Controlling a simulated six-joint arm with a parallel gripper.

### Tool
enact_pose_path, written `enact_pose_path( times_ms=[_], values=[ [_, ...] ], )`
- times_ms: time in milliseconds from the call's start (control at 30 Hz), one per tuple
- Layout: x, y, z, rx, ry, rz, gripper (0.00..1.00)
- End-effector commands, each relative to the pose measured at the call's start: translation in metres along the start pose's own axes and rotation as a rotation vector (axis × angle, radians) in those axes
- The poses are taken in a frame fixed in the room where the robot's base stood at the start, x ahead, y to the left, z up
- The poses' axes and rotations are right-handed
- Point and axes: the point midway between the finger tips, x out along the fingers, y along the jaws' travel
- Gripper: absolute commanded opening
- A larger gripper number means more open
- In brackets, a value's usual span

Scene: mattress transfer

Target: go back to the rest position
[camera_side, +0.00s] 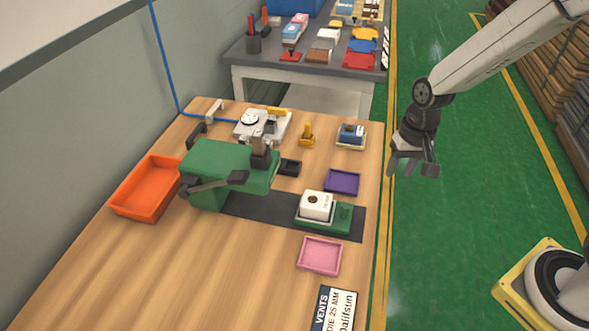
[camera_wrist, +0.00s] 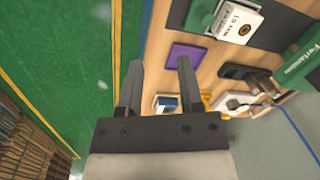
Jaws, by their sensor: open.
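My gripper (camera_side: 413,168) hangs in the air to the right of the wooden table (camera_side: 120,265), over the green floor and clear of everything on the table. It also shows in the wrist view (camera_wrist: 158,82), where its two dark fingers stand apart with nothing between them. A white block (camera_side: 316,205) with a dark round mark sits on the green base of the green press (camera_side: 225,165). The block also shows at the top of the wrist view (camera_wrist: 236,20).
A purple tray (camera_side: 342,182), a pink tray (camera_side: 319,256) and an orange bin (camera_side: 148,188) stand on the table. A blue-and-white item (camera_side: 350,134) sits near its right edge. A grey back table (camera_side: 300,62) holds several items. Open floor (camera_side: 450,190) lies to the right.

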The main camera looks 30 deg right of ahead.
Motion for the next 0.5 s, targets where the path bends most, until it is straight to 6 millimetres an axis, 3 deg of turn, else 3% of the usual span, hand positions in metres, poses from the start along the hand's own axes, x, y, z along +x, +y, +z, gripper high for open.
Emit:
enact_pose_path(
  times_ms=[200, 500],
  values=[
    [-0.021, 0.023, 0.026, -0.215, 0.115, 0.022, 0.46],
    [-0.032, 0.040, 0.050, -0.405, 0.207, 0.049, 0.46]
  ],
)
